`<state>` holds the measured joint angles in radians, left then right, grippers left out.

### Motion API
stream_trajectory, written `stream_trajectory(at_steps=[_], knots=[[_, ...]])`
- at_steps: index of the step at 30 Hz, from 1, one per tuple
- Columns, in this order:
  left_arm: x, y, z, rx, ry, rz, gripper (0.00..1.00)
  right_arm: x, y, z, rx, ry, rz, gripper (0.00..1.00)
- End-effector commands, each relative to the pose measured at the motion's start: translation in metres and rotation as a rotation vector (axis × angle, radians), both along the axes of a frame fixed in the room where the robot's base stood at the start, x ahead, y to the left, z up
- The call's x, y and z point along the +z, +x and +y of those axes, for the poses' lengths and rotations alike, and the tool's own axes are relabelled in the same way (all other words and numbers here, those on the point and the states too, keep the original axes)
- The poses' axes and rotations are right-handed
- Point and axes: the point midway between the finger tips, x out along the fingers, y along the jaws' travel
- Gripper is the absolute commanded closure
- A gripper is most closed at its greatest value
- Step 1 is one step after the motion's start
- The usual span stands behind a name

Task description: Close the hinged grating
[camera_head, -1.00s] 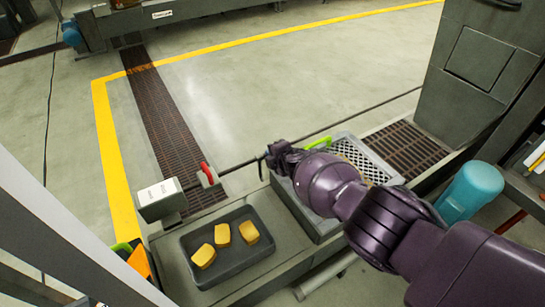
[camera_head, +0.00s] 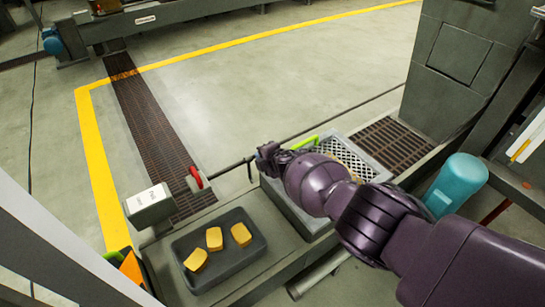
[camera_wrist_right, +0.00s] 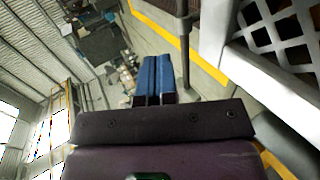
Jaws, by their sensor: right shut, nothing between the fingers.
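The pale grating (camera_head: 345,150) with a dark diamond lattice shows at the grey box (camera_head: 295,213), partly hidden behind my right arm. I cannot tell its exact hinge angle. A bright green strip (camera_head: 305,142) lies by its left edge. In the right wrist view the grating's lattice and pale frame (camera_wrist_right: 238,62) fill the upper right, to the right of the fingers. My right gripper (camera_head: 264,160) is at the far left of the box. Its blue fingers (camera_wrist_right: 154,78) are together and empty. My left gripper is not in view.
A dark tray (camera_head: 240,264) with yellow blocks (camera_head: 214,239) sits left of the box. A teal cylinder (camera_head: 460,180) stands right. The floor beyond is open.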

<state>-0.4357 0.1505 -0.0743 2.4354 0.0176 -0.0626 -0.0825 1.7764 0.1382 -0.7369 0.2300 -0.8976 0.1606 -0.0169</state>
Motion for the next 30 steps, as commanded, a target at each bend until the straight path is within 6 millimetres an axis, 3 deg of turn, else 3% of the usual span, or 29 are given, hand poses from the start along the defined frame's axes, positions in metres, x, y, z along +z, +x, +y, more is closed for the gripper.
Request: stream_trajectory(at_steps=[1, 3, 18, 30], knots=[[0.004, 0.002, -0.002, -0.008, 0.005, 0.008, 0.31, 0.014, 0.0, -0.003, -0.001, 0.001, -0.011, 1.0], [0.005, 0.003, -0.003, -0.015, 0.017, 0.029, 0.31, 0.02, -0.003, -0.006, -0.001, 0.001, -0.013, 1.0], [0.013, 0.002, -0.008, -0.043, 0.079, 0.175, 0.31, 0.052, -0.042, -0.038, -0.001, 0.0, -0.018, 1.0], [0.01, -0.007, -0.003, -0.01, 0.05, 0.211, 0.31, 0.055, -0.065, -0.052, 0.0, 0.0, -0.007, 1.0]])
